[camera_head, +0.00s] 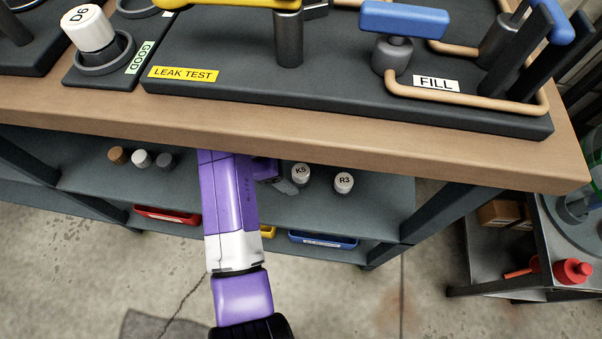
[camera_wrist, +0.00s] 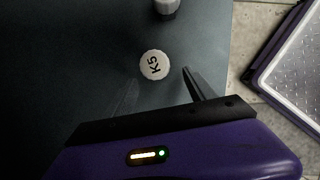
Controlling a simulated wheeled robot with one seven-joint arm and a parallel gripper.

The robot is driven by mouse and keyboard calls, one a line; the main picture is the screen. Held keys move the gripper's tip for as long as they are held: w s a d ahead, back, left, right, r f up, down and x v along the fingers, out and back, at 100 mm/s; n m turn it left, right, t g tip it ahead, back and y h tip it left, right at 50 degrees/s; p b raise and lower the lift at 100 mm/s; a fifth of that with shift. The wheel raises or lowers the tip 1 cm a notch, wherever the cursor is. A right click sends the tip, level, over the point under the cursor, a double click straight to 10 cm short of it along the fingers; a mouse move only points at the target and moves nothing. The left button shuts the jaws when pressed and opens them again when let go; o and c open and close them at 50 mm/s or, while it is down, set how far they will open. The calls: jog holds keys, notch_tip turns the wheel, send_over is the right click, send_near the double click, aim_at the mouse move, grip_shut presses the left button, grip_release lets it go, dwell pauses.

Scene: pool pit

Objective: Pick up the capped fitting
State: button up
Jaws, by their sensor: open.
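Two white-capped fittings stand upright on the grey shelf under the bench, marked K5 (camera_head: 301,172) and R3 (camera_head: 344,181). A third, marked D6 (camera_head: 88,30), stands tilted in the picture in a dark ring holder on the bench top by the GOOD label. My gripper (camera_head: 283,184) is open and low beside K5, partly hidden by my purple arm. In the wrist view, K5 (camera_wrist: 154,65) stands just beyond my gripper, with one dark finger (camera_wrist: 197,84) to its right; the other finger is not clear. Another fitting (camera_wrist: 166,5) is cut off at the top edge.
The wooden bench edge (camera_head: 360,150) overhangs the shelf (camera_head: 385,205). Small brown, white and grey pieces (camera_head: 140,158) stand at the shelf's left. Red (camera_head: 166,215) and blue (camera_head: 323,240) bins lie below. A cart with a red can (camera_head: 572,271) stands right.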

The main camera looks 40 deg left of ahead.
aim_at(299, 171)
jog(key=shift+w+d+f+b, duration=0.2)
jog(key=shift+w+d+b, duration=0.15)
jog(key=shift+w+d, duration=0.65)
jog(key=shift+w+f+b, duration=0.1)
jog(key=shift+f+b, duration=0.25)
jog(key=shift+f, duration=0.05)
jog(key=shift+c, duration=0.2)
grip_shut()
